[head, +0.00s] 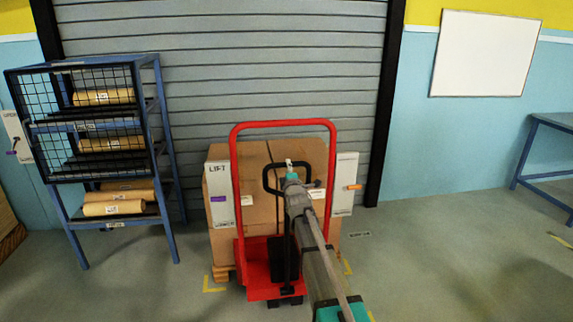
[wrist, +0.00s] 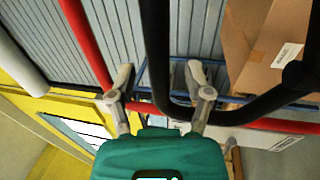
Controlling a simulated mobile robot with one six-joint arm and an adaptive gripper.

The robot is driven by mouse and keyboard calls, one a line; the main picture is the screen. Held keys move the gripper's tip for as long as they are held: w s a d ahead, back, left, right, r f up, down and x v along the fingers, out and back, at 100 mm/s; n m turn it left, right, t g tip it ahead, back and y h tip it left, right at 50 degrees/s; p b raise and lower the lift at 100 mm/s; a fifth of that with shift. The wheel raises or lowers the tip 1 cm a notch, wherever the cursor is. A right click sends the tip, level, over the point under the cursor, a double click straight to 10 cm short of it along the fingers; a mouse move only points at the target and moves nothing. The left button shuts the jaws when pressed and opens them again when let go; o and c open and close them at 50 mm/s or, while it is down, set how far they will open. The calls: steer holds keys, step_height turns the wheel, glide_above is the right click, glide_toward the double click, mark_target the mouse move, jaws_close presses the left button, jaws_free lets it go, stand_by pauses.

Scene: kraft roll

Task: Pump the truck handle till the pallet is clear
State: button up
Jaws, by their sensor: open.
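The red truck (head: 235,200) stands before the roller door with its low red base on the floor. Its black loop handle (head: 265,178) is upright in front of the red frame. In the wrist view the black handle (wrist: 155,45) is large, and its bend passes between my fingers. My gripper (head: 290,166) is at the handle's upper part in the head view; in the wrist view its jaws (wrist: 161,88) are open. I cannot tell whether they touch the bar. The pallet (head: 222,273) shows as a wooden edge under brown cartons (head: 258,160); the truck hides most of it.
A white LIFT board (head: 217,212) with a purple marker stands left of the truck, and another white board (head: 343,200) with an orange marker right. A blue rack (head: 160,130) with kraft rolls is at left. Floor at right is clear up to a blue table (head: 545,175).

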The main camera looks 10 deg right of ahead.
steer(key=shift+w+r, duration=0.25)
steer(key=shift+w, duration=1.05)
steer(key=shift+c, duration=0.2)
jaws_close()
